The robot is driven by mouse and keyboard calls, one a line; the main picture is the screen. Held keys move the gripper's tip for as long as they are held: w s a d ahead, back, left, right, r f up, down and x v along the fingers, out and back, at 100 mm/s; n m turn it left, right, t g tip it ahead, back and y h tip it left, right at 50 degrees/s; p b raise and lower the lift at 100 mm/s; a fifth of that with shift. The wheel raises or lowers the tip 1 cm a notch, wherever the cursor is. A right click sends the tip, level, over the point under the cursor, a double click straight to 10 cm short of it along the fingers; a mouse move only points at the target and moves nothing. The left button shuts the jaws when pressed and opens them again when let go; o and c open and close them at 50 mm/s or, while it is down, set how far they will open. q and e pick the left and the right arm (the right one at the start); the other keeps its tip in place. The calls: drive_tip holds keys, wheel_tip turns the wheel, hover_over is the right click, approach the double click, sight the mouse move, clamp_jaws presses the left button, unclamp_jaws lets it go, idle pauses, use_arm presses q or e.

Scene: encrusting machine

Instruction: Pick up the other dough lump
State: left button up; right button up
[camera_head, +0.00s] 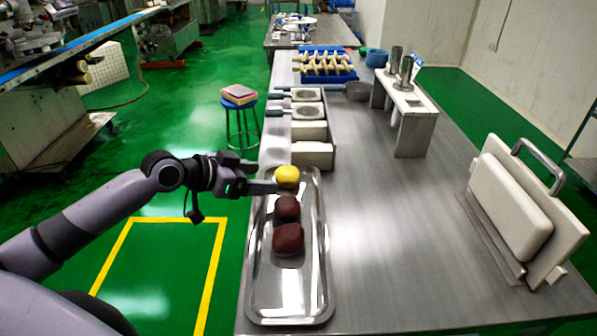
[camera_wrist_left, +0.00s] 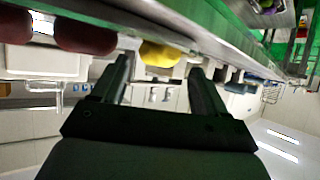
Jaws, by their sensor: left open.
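A metal tray (camera_head: 262,300) lies along the left edge of the steel table. In it sit a yellow dough lump (camera_head: 287,176) at the far end and two dark red-brown lumps, one in the middle (camera_head: 287,208) and one nearer (camera_head: 288,239). My left gripper (camera_head: 268,177) is open and level beside the yellow lump, coming from the left. In the left wrist view the yellow lump (camera_wrist_left: 160,54) shows between and beyond the two fingers (camera_wrist_left: 163,72). The dark lumps (camera_wrist_left: 85,34) are at the upper left there. I cannot tell whether a finger touches the yellow lump. My right gripper is not in view.
Beyond the tray stand white boxes (camera_head: 312,154) and square moulds with handles (camera_head: 307,111). A blue crate (camera_head: 325,62) is farther back. A white stand (camera_head: 413,115) and a white press-like board (camera_head: 520,208) are on the right. The middle of the steel table (camera_head: 390,230) is clear.

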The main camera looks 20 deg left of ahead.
sight(277, 176)
use_arm(q)
drive_tip(key=x, duration=0.5)
drive_tip(key=shift+w+d+r+p, duration=0.1)
drive_tip(key=shift+w+d+p, duration=0.1)
drive_tip(key=shift+w+p, duration=0.25)
drive_tip(key=shift+w+d+f, duration=0.3)
drive_tip(key=shift+w+f, duration=0.05)
drive_tip(key=shift+f, duration=0.1)
drive_tip(key=shift+f, duration=0.1)
drive_tip(key=c, duration=0.8)
